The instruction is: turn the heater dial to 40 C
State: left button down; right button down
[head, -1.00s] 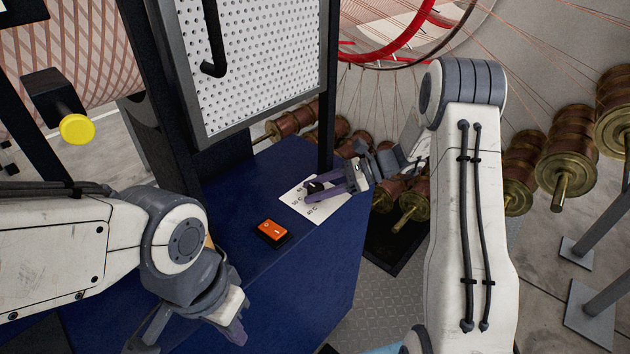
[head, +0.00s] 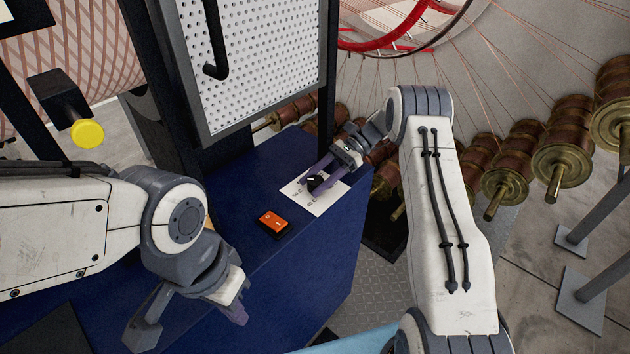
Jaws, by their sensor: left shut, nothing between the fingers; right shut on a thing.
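The heater dial (head: 316,181) is a small black knob on a white printed label card (head: 325,204) on top of the dark blue cabinet. The card has small temperature marks, too small to read surely. My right gripper (head: 317,185) is shut on the dial, with its purple fingers on either side of the knob, reaching in from the upper right. The fingers hide part of the dial and card, so I cannot tell which mark the dial points to. My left gripper (head: 232,312) is shut and empty, low in front of the cabinet at the lower left.
An orange rocker switch (head: 272,223) sits on the cabinet (head: 295,262) left of the card. A perforated panel (head: 250,60) stands behind it. A yellow button (head: 87,133) is at the left. Several copper spools (head: 565,150) stand at the right.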

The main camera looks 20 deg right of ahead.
dwell(0.3)
jog(key=shift+c, duration=1.5)
grip_release()
jog(key=shift+s, duration=0.1)
jog(key=shift+b+v, duration=0.55)
jog(key=shift+v, duration=3.2)
